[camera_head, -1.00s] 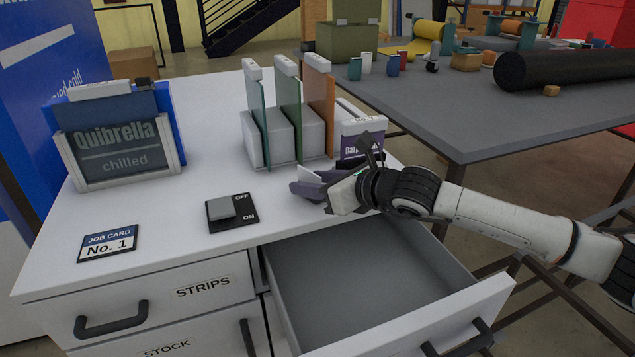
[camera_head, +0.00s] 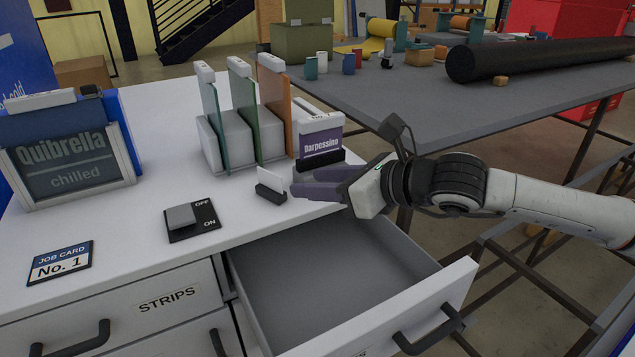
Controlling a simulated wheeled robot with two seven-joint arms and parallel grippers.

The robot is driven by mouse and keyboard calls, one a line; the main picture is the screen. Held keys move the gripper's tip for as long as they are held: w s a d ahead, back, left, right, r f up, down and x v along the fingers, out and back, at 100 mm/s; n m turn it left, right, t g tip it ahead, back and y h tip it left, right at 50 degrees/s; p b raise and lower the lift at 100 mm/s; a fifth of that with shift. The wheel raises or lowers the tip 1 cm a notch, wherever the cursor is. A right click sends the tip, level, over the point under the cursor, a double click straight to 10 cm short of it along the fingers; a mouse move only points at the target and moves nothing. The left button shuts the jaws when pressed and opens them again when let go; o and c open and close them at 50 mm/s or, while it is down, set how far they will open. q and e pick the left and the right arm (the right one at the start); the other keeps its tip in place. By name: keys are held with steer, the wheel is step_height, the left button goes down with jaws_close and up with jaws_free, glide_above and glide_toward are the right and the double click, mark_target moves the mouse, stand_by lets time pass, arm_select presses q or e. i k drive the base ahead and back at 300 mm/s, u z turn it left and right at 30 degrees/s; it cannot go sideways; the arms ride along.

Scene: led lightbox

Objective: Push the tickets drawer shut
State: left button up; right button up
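A grey-lined drawer (camera_head: 330,285) stands pulled open at the right of the white cabinet. Its white front (camera_head: 385,322) has a dark bar handle (camera_head: 430,330); its label is cut off at the bottom edge and unreadable. The drawer looks empty inside. My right gripper (camera_head: 308,181) is above the cabinet top, over the back of the drawer opening. Its purple-grey fingers look parted with nothing between them. A small white card in a black stand (camera_head: 270,192) stands just left of the fingertips. My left gripper is not in view.
On the cabinet top (camera_head: 130,245) are the Quibrella sign (camera_head: 70,160), an OFF/ON switch (camera_head: 190,219), a job card (camera_head: 60,262), a rack of coloured panels (camera_head: 230,140) and the Darpessino sign (camera_head: 321,142). A grey table (camera_head: 450,115) with a black roll stands behind.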

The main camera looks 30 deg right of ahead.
mark_target(332, 284)
steer(key=z, duration=1.15)
